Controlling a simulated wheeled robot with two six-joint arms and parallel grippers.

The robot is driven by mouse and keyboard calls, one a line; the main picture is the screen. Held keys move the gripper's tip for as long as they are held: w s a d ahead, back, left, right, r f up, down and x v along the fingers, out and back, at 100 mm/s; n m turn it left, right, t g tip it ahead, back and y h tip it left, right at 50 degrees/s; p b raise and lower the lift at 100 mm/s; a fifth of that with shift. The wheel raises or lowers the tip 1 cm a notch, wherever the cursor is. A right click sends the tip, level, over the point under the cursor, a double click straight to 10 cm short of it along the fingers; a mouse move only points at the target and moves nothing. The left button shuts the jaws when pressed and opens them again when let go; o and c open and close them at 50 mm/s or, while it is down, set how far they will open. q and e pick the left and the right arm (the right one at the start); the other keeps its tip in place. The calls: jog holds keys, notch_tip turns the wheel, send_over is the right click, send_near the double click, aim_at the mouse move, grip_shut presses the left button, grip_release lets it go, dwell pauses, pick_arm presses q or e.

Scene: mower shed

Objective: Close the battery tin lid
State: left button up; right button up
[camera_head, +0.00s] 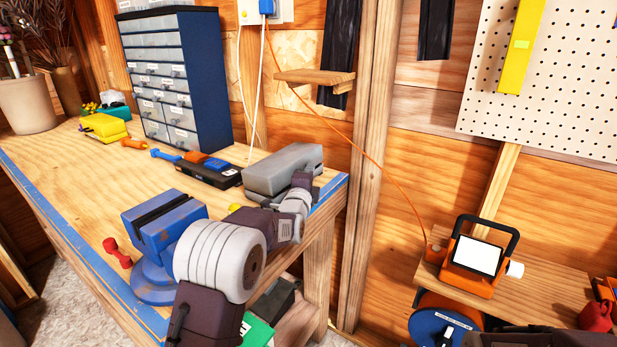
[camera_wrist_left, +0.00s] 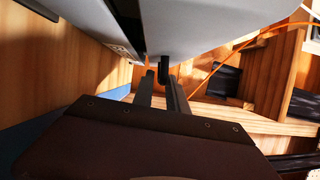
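The grey battery tin (camera_head: 283,170) sits at the right end of the workbench. In the left wrist view its grey surfaces (camera_wrist_left: 200,22) fill the top, with a dark gap between two parts, so the lid looks partly open. A small black tab (camera_wrist_left: 163,70) hangs at the tin's near edge. My left gripper (camera_head: 303,180) is at the tin's right end. In the wrist view its two fingers (camera_wrist_left: 161,92) stand a little apart, just below the tab; I cannot tell whether they touch it. My right gripper is not in view.
A blue vise (camera_head: 165,222) stands near the bench front, beside my left arm. A drawer cabinet (camera_head: 170,80) and a black-and-blue device (camera_head: 208,168) stand behind. An orange lamp (camera_head: 474,262) sits on a low shelf at right. An orange cord (camera_head: 385,165) hangs along the wall.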

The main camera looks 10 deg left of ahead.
pick_arm(q)
jog(key=s, duration=0.9)
jog(key=shift+d+f, duration=0.15)
